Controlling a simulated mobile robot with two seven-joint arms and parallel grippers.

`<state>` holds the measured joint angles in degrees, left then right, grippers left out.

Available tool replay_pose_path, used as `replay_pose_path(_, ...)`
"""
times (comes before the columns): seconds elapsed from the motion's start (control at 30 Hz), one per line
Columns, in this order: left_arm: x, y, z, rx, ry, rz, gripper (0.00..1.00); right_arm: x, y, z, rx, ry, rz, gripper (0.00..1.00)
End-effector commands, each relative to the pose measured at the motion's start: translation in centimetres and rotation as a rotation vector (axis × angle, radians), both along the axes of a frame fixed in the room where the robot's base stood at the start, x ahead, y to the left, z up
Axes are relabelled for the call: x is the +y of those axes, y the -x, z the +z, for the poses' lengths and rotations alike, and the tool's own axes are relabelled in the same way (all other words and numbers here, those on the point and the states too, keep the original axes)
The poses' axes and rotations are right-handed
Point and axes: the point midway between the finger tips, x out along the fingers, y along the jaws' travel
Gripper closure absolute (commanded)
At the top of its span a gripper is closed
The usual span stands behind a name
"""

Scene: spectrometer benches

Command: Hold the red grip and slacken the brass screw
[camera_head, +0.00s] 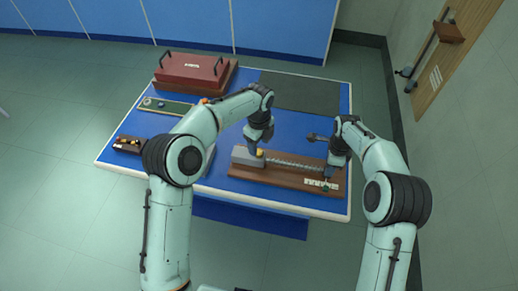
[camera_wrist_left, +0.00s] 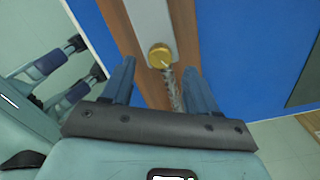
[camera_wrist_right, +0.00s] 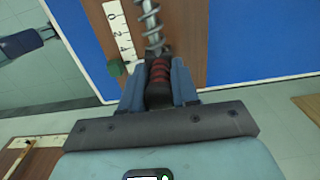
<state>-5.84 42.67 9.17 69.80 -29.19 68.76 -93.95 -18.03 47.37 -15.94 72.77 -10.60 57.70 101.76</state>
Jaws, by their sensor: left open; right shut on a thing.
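The brass screw (camera_head: 261,153) has a round yellow head on the grey block of a brown wooden board. In the left wrist view the brass screw (camera_wrist_left: 160,53) shows ahead, between the lines of my left fingers. My left gripper (camera_head: 259,142) is open, just above the screw; I cannot tell if it touches. In the right wrist view the red grip (camera_wrist_right: 159,78), ribbed and dark red, sits at the end of the metal spiral. My right gripper (camera_wrist_right: 159,72) is shut on it. In the head view my right gripper (camera_head: 329,172) hides most of the grip.
The spiral (camera_head: 295,163) runs along the board (camera_head: 275,179) between the block and the grip. A white scale (camera_wrist_right: 120,32) and a green knob (camera_wrist_right: 116,67) are beside it. A dark red box (camera_head: 190,69) stands at the back left. A dark mat (camera_head: 300,92) lies clear behind.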

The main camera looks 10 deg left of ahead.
Motion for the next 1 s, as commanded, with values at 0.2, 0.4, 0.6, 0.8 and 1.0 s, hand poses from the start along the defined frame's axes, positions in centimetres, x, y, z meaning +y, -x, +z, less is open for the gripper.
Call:
replay_pose_path(0.2, 0.1, 0.0, -3.0, 0.001, 0.000, 0.002, 0.41, -0.2, -0.2, 0.2, -0.007, 0.002, -0.002, 1.00)
replay_pose_path(0.4, 0.1, 0.0, -3.8, 0.000, -0.001, 0.002, 0.41, -0.2, -0.2, 0.2, -0.007, 0.002, -0.003, 1.00)
replay_pose_path(0.6, 0.0, 0.0, -3.7, 0.000, -0.001, 0.002, 0.41, -0.2, -0.2, 0.2, -0.007, 0.001, -0.003, 1.00)
replay_pose_path(0.8, 0.0, 0.0, -3.7, 0.000, -0.001, 0.002, 0.97, -0.2, -0.2, 0.2, -0.007, 0.001, -0.003, 1.00)
replay_pose_path(1.0, 0.0, 0.0, -3.7, 0.000, -0.001, 0.009, 0.97, -0.2, -0.2, 0.2, -0.007, 0.001, -0.003, 1.00)
